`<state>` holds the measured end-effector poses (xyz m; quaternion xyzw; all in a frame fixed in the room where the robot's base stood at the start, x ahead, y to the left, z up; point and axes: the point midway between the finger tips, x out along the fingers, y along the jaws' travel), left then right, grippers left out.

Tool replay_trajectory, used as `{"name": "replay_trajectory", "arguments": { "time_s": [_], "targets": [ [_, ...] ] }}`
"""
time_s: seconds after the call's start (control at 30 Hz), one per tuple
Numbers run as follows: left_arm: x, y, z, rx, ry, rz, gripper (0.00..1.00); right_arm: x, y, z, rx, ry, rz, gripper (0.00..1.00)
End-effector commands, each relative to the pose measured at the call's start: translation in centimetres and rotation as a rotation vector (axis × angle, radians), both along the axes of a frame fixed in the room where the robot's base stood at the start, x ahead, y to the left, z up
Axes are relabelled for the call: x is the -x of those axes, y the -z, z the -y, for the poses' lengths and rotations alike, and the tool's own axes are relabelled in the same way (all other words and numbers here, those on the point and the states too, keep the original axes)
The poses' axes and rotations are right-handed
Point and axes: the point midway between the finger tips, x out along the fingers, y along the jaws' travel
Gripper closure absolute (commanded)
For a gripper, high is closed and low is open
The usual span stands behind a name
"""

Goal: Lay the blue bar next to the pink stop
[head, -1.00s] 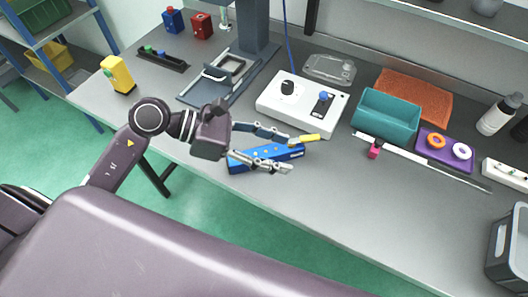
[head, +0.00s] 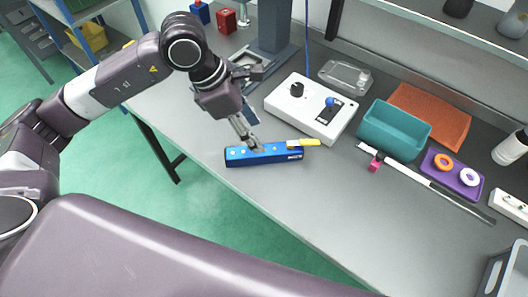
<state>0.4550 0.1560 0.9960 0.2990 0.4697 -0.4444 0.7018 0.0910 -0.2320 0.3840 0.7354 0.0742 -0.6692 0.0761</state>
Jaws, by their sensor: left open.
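The blue bar (head: 265,155) lies flat on the grey table near its front edge, with light dots on its top and a white label at its right end. The pink stop (head: 375,163) sits on a long metal rail to the right, well apart from the bar. My left gripper (head: 251,146) points down at the bar's upper side, its fingertips over or just beside the middle of the bar. It is open; I cannot tell whether a finger touches the bar. My right gripper is not in view.
A yellow-handled piece (head: 312,142) lies at the bar's right end. A white control box (head: 310,106) stands behind. A teal bin (head: 394,130), an orange mat (head: 432,114) and a purple tray (head: 452,176) with rings are at right. The table front between bar and rail is clear.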

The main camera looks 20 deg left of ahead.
Motion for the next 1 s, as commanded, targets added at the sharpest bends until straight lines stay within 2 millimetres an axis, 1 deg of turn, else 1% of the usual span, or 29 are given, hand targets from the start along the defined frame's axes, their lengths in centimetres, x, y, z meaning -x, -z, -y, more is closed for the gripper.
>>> {"name": "replay_trajectory", "arguments": {
  "time_s": [0.17, 0.33, 0.4, 0.5, 0.6, 0.77, 0.87, 1.0],
  "targets": [
    [-0.1, 1.8, 0.8, 0.001, 0.002, -0.005, 0.51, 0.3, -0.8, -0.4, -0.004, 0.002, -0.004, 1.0],
    [-0.1, 4.0, 1.7, 0.003, 0.003, -0.008, 0.51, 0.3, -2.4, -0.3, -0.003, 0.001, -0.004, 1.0],
    [-0.3, 5.1, 2.1, 0.004, 0.004, -0.005, 0.51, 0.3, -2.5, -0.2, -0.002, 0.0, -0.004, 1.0],
    [-0.5, 6.0, 2.4, 0.003, 0.002, -0.005, 0.51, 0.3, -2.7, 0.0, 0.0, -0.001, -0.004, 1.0],
    [-0.7, 6.4, 2.5, 0.003, 0.004, 0.0, 0.51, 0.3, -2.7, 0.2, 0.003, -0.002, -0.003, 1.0],
    [-0.7, 6.5, 2.5, 0.003, 0.004, 0.0, 0.51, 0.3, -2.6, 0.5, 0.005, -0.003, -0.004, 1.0],
    [-0.7, 6.5, 2.5, 0.003, 0.004, 0.0, 0.6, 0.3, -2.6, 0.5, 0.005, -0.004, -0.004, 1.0],
    [-0.7, 6.4, 2.5, 0.003, 0.004, 0.0, 0.75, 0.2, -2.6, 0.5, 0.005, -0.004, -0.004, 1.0]
  ]
}}
